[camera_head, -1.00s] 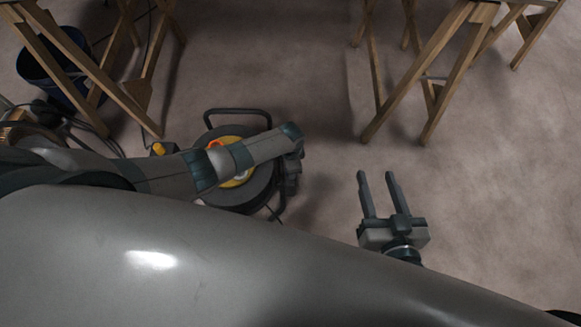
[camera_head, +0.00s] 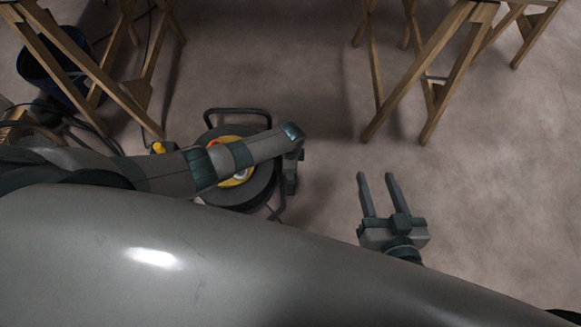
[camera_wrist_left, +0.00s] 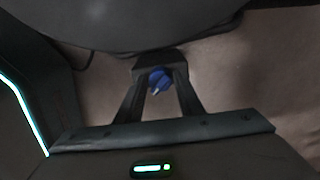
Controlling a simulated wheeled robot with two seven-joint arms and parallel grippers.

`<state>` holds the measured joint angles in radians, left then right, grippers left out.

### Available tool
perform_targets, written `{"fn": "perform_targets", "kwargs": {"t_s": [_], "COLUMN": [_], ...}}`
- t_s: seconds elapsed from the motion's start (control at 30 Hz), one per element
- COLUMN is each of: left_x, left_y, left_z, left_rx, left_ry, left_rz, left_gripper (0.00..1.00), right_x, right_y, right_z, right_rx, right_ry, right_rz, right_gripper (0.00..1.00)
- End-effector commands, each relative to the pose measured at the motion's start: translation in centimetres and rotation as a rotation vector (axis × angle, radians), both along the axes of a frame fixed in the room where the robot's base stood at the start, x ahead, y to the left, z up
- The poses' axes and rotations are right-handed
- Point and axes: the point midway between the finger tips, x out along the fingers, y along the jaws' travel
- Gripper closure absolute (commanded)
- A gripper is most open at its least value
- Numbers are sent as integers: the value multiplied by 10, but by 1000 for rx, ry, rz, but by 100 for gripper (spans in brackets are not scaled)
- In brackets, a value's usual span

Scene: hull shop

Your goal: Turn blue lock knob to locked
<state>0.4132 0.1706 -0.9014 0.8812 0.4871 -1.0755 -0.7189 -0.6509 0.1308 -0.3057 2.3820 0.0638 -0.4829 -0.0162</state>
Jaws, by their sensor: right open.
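The blue lock knob (camera_wrist_left: 158,80) shows in the left wrist view, in front of a dark block (camera_wrist_left: 160,62). My left gripper (camera_wrist_left: 161,88) has one finger on each side of the knob, with gaps visible between. Contact cannot be made out. In the head view the left arm reaches over a cable reel (camera_head: 210,141) with a yellow and orange centre. The left gripper there (camera_head: 291,180) points down at the reel's right side, and the knob is hidden. My right gripper (camera_head: 380,190) is open and empty over bare floor, to the right of the reel.
Wooden trestles stand at the back left (camera_head: 75,60) and back right (camera_head: 428,65). A dark blue bucket (camera_head: 42,80) and loose cables lie at the left. The floor (camera_head: 500,180) on the right is clear.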

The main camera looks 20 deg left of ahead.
Motion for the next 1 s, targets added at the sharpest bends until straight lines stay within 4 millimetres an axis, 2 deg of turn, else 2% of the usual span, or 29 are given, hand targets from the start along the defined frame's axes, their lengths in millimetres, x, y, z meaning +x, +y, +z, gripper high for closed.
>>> {"fn": "perform_targets", "kwargs": {"t_s": [0.57, 0.77, 1.0], "left_x": [0, 0, 0], "left_y": [0, 0, 0], "left_z": [5, 16, 37], "left_rx": [-1, 0, -1], "left_ry": [-1, 0, -1], "left_rz": [1, 1, 0], "left_gripper": [53, 53, 53], "right_x": [-1, -10, -28], "right_y": [-1, -9, -21], "right_z": [-3, -21, -45], "right_rx": [-6, -35, -80], "right_ry": [24, 131, 301], "right_rz": [0, -2, 0], "right_gripper": [57, 57, 57]}}
